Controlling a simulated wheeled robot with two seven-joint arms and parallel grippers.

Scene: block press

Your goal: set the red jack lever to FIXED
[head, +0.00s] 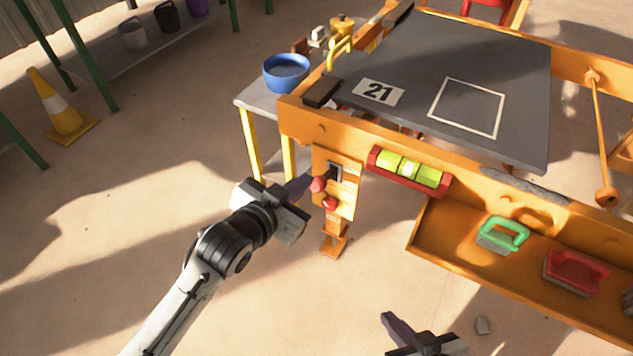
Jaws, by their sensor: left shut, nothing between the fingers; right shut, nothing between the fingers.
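The red jack lever has a round red knob (318,185) and sits at a dark slot on the orange jack plate (345,199) at the press's near left leg. A second red knob (330,204) shows just below it. My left gripper (303,186) is shut and empty, its fingertips right beside the upper knob; I cannot tell whether they touch. The labels on the plate are too small to read, so the lever's setting is unclear. My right gripper (388,319) is shut and empty, low at the bottom of the view, away from the press.
The orange press (460,177) carries a grey plate (500,60) marked 21 and a yellow-green level (407,169). Its tray (455,239) holds a green-handled tool (503,233) and a red-handled one (575,271). A blue bowl (286,72) stands behind. Floor at left is open beyond a traffic cone (62,108).

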